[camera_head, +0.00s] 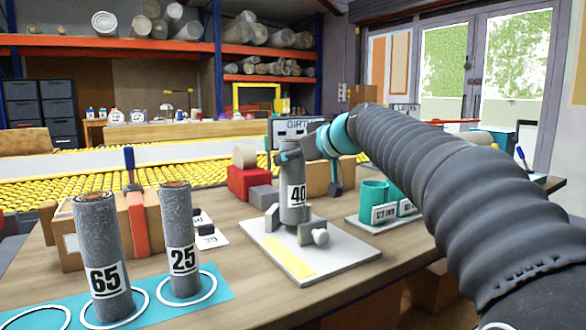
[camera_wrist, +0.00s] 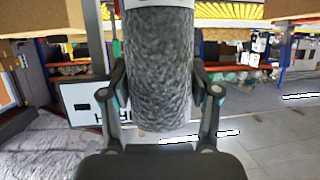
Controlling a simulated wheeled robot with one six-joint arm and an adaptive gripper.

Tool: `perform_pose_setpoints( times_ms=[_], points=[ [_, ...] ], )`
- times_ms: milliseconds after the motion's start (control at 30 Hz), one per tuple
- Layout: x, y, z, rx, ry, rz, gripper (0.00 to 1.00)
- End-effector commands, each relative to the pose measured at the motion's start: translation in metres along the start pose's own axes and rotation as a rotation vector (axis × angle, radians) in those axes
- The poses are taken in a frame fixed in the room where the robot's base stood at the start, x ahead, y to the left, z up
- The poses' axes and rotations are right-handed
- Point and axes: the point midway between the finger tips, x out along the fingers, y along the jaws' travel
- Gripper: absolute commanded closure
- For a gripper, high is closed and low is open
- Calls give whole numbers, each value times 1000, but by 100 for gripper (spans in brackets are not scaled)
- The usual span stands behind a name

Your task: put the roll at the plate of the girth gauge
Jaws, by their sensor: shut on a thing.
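The grey roll labelled 40 (camera_head: 296,212) is upright at the girth gauge. The gauge's white plate (camera_head: 345,250) has a yellow strip and grey blocks that flank the roll's lower end. The blocks partly hide its foot, so I cannot tell whether it touches the plate. My gripper (camera_head: 290,155) is shut around the upper part of this roll. In the wrist view the mottled grey roll (camera_wrist: 160,60) fills the space between my gripper's fingers (camera_wrist: 160,90). A sign reading GIRTH (camera_head: 297,126) stands behind the gauge, partly hidden by my arm.
Rolls labelled 65 (camera_head: 103,250) and 25 (camera_head: 179,240) stand in white rings on a blue mat (camera_head: 215,284) at left. Teal cups (camera_head: 373,192) stand on a board at right. A red block (camera_head: 248,182) and brown boxes sit behind.

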Motion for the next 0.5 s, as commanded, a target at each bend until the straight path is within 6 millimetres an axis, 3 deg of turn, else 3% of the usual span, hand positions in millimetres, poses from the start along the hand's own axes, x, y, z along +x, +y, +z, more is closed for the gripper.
perform_pose_setpoints(
  times_ms=[133, 500],
  points=[
    [7, 0, 18, 2, 0, 0, 97],
    [8, 1, 22, 0, 1, 1, 97]
  ],
)
